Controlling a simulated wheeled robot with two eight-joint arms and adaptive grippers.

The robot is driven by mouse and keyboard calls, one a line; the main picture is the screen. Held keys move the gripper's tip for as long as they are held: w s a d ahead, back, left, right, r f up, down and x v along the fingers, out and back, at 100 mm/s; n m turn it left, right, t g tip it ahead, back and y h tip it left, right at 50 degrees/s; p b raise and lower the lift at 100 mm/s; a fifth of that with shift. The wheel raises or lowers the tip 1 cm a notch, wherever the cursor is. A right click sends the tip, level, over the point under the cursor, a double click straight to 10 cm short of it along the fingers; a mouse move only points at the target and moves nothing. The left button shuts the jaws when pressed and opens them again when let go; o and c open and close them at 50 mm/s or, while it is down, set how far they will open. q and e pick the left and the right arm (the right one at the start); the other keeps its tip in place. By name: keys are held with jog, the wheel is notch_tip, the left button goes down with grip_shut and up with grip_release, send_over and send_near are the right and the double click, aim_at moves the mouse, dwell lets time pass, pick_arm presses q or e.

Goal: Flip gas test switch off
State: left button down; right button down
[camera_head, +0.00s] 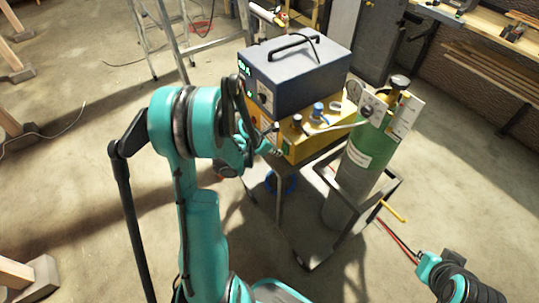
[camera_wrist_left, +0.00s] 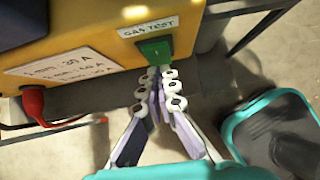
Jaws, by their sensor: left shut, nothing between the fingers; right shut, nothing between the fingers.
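The green gas test switch (camera_wrist_left: 155,49) sits on the yellow front of the welding machine (camera_wrist_left: 105,40), right under the white GAS TEST label (camera_wrist_left: 148,27). Which way the switch is tipped I cannot tell. My left gripper (camera_wrist_left: 161,72) is shut and empty, its fingertips at the switch's lower edge; whether they touch it is unclear. In the head view the switch (camera_head: 285,147) is small, and my left gripper (camera_head: 272,150) is partly hidden behind my arm. My right gripper (camera_head: 432,266) is at the lower right, shut and empty, well away from the machine.
A red plug with a cable (camera_wrist_left: 36,102) is left of the switch. In the head view, a dark unit (camera_head: 295,80) tops the yellow box. A green and grey gas cylinder (camera_head: 365,150) stands beside it on the cart (camera_head: 310,250). A ladder (camera_head: 175,45) stands behind. Open floor lies around.

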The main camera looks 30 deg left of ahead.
pick_arm(q)
jog(key=shift+w+d+f, duration=0.1)
jog(key=shift+w, duration=0.05)
jog(key=shift+w+d+f+b, duration=0.1)
jog(key=shift+w+f+b, duration=0.15)
jog(key=shift+b, duration=0.2)
jog(key=shift+r, duration=0.2)
jog(key=shift+r+p, duration=0.1)
jog(key=shift+p, duration=0.2)
jog(key=shift+r+p, duration=0.45)
jog(key=shift+r, duration=0.3)
